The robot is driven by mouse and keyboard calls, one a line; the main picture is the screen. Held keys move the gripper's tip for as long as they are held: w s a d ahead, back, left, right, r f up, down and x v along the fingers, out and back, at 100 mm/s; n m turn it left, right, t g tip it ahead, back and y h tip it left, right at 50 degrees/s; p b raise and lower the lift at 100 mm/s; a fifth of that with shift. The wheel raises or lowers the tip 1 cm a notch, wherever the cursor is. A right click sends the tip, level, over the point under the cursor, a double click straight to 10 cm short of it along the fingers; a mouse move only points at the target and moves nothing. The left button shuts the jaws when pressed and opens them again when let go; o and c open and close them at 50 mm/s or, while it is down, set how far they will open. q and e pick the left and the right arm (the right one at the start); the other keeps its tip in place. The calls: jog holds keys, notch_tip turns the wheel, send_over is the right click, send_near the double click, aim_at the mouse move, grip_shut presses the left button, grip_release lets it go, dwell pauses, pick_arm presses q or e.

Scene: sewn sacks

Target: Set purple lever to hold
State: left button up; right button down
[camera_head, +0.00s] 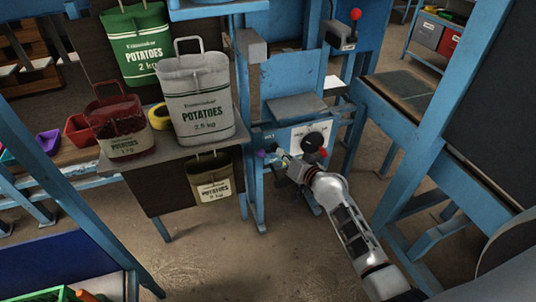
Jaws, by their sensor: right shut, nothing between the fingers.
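The purple lever (261,153) shows as a small purple knob at the left of the blue machine's front panel (266,136). My right gripper (281,156) reaches in from the lower right. It is shut and empty, its tips just right of the purple knob. I cannot tell whether they touch it. The lever's shaft and its exact setting are too small to make out. Small lettering sits above it on the panel, too small to read surely. My left gripper is out of view.
A black dial (313,142) with red parts sits right of the lever, close to my gripper. A red-knobbed lever (355,14) is higher up. Potato sacks stand on a shelf (165,160) at left. Blue frame posts flank the machine. The floor in front is clear.

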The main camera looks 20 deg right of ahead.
aim_at(268, 152)
pick_arm(q)
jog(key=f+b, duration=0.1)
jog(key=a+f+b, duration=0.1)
jog(key=b, duration=0.1)
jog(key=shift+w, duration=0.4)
pick_arm(e)
jog(key=w+a+f, duration=0.3)
jog(key=w+f, duration=0.1)
jog(key=w, duration=0.2)
jog(key=shift+w+f, duration=0.4)
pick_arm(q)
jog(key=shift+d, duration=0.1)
